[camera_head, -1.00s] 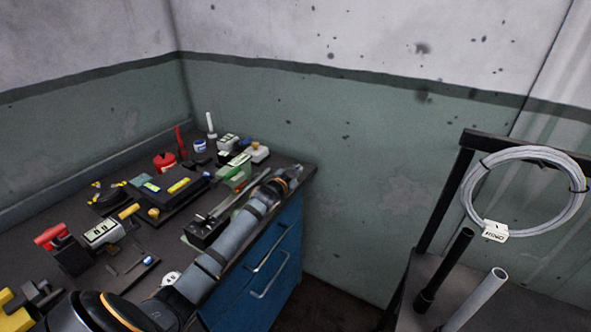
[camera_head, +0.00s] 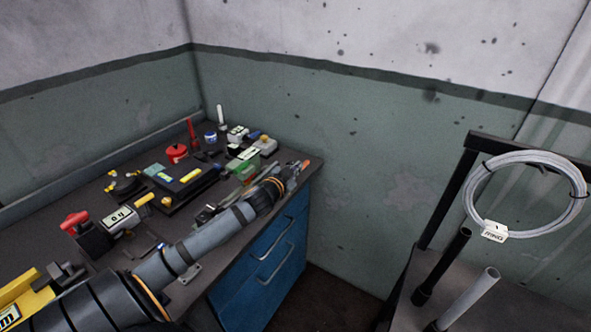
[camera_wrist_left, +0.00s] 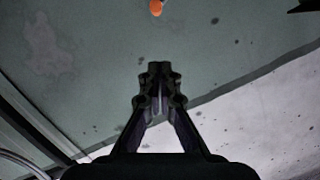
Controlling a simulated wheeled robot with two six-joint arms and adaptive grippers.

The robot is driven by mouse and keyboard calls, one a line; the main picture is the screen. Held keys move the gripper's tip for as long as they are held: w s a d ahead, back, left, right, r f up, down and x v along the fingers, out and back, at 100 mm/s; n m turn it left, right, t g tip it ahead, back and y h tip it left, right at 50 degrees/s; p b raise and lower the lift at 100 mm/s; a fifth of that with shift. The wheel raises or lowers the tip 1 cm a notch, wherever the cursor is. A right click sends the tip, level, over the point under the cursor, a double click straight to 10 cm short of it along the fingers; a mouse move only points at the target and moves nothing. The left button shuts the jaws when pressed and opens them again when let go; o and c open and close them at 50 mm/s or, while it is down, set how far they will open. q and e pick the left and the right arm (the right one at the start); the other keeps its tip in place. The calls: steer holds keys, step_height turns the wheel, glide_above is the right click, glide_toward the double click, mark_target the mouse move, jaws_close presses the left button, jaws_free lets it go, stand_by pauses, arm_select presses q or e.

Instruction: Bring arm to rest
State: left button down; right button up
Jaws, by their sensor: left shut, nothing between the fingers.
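My left arm comes in from the lower left of the head view and reaches over the workbench toward its right end. My left gripper (camera_head: 297,169) is at the far end of that arm, small and dark, near the bench's right corner. In the left wrist view the gripper (camera_wrist_left: 160,82) has its two fingers together, with nothing between them. The wall fills most of the background there. A small orange round thing (camera_wrist_left: 156,7) shows beyond the fingertips, apart from them. My right gripper is in neither view.
The dark workbench (camera_head: 40,240) carries several tools, including a red-handled one (camera_head: 75,222) and a black case with yellow parts (camera_head: 180,187). Blue drawers (camera_head: 262,262) are below. At right, a coiled grey cable (camera_head: 530,228) hangs on a dark frame (camera_head: 452,195). Floor shows between bench and frame.

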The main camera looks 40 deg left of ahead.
arm_select(q)
steer(key=shift+s+d+r, duration=0.3)
steer(key=shift+s+d, duration=0.15)
steer(key=shift+s, duration=0.05)
